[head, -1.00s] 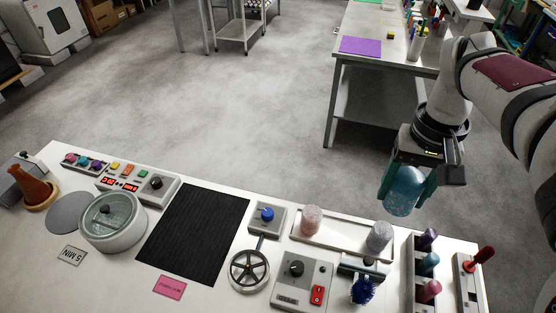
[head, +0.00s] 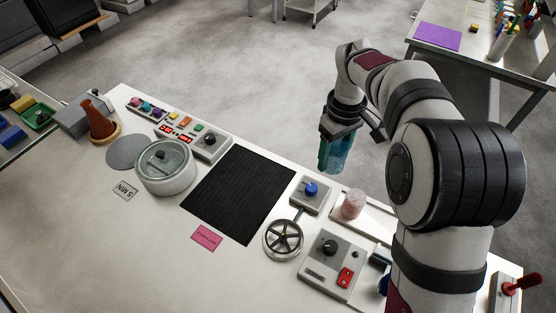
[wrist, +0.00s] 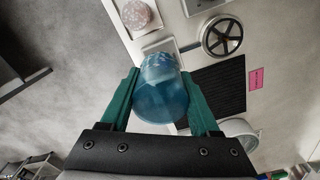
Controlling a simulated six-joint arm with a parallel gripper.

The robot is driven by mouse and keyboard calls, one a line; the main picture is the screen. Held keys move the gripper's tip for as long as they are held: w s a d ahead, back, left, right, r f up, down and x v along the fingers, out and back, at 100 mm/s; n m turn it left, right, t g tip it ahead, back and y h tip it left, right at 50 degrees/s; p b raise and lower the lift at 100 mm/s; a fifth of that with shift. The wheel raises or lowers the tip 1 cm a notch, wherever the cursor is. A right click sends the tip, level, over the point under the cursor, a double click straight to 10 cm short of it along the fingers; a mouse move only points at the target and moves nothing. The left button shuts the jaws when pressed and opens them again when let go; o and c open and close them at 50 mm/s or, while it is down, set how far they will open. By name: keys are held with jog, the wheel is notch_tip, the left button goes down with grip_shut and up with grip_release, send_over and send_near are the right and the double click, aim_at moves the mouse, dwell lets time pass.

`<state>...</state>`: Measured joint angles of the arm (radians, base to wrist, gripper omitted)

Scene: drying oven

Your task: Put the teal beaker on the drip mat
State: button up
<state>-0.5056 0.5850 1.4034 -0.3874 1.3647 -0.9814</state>
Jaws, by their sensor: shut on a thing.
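My gripper (head: 337,152) is shut on the teal beaker (head: 336,158), which is see-through blue. In the wrist view the beaker (wrist: 161,90) sits between the two teal fingers of my gripper (wrist: 160,84). In the head view the beaker is held in the air near the back edge of the bench, right of the black mat; the fingers hide part of it. The black ribbed drip mat (head: 238,190) lies bare on the bench and also shows in the wrist view (wrist: 216,88).
Right of the mat are a blue-knob box (head: 310,194), a handwheel (head: 283,240), a pink beaker (head: 353,204) on a white tray and a red-switch box (head: 332,265). Left stand a round lidded pot (head: 165,167) and a button panel (head: 180,131). A pink card (head: 206,237) lies in front.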

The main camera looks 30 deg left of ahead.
jog(key=s+a+f+n, duration=0.3)
jog(key=a+f+n, duration=0.25)
jog(key=a, duration=0.55)
send_over(242, 189)
notch_tip(242, 189, down, 8)
jog(key=shift+r, duration=0.25)
notch_tip(242, 189, down, 4)
jog(key=shift+f, duration=0.1)
jog(key=o, duration=1.3)
jog(key=shift+o, duration=0.2)
